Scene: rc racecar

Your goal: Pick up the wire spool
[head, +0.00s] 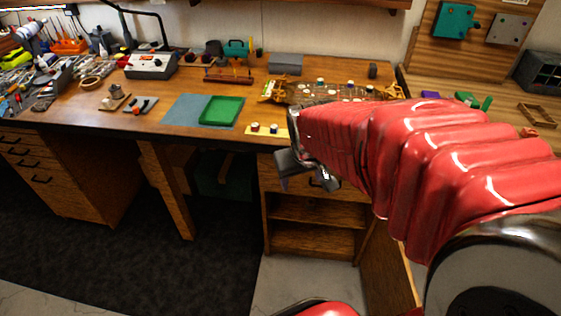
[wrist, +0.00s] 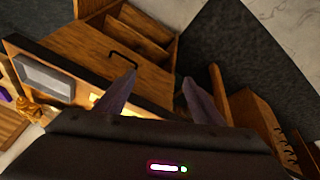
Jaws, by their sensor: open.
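I cannot tell for sure which thing is the wire spool. Two small spool-like pieces, one reddish (head: 255,127) and one dark blue (head: 273,127), stand on a pale yellow strip (head: 264,131) at the bench's front edge in the head view. My gripper (head: 309,183) hangs in front of the bench, below its top and to the right of these pieces. In the wrist view my gripper (wrist: 171,70) has its two fingers spread wide, with nothing between them. Part of the bench top is hidden behind my red arm.
Several small parts crowd the bench behind my arm. Drawers and open shelves (head: 318,211) lie below. Dark floor (head: 130,255) is clear at left.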

